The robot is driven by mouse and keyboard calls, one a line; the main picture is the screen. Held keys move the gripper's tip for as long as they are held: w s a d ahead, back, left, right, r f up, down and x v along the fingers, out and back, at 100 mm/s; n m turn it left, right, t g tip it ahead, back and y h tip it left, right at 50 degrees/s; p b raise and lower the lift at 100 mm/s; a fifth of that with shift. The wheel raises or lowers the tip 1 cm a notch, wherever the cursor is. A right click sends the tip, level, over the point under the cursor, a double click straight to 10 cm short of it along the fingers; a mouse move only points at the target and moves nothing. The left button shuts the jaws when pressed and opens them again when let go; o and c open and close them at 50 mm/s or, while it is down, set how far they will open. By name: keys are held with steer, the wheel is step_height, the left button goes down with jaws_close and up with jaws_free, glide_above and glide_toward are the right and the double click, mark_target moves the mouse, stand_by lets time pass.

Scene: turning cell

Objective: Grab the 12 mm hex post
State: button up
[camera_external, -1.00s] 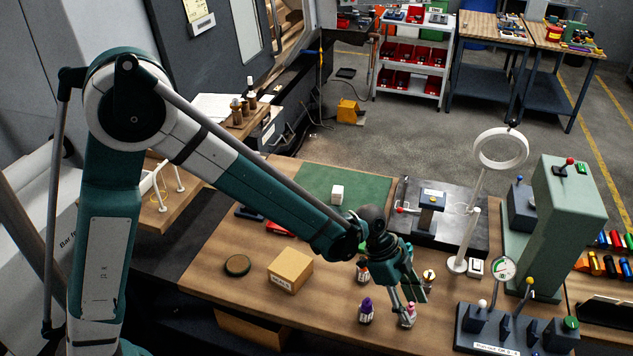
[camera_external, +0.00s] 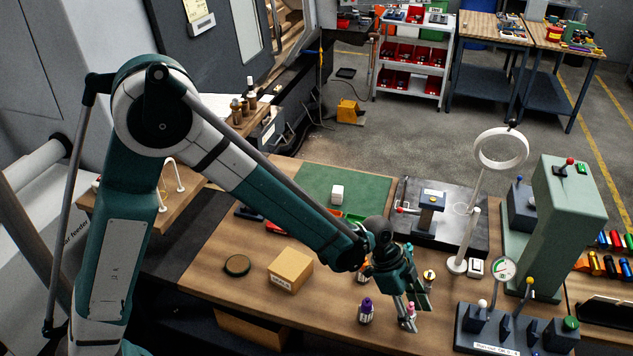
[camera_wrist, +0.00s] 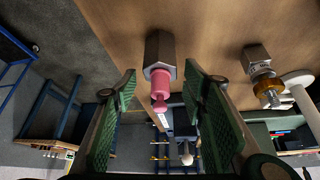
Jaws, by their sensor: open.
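A steel hex post with a pink top (camera_wrist: 160,88) stands on the bench in the wrist view, centred between the fingers; it also shows in the external view (camera_external: 410,318). My gripper (camera_wrist: 160,76) is open, with a green-padded finger on each side of this post and visible gaps. In the external view my gripper (camera_external: 412,303) points down at it. Other posts are one with a purple top (camera_external: 366,311), one with a yellow top (camera_external: 429,276) and one partly hidden behind my wrist (camera_external: 362,277). I cannot read which one is 12 mm.
A cardboard box (camera_external: 290,270) and a dark round disc (camera_external: 237,265) lie to the left on the bench. A lever panel (camera_external: 510,335) stands close on the right, with a ring lamp (camera_external: 500,149) and a green press (camera_external: 570,220) behind.

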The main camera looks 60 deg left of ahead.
steer(key=shift+x, duration=1.25)
jaws_close()
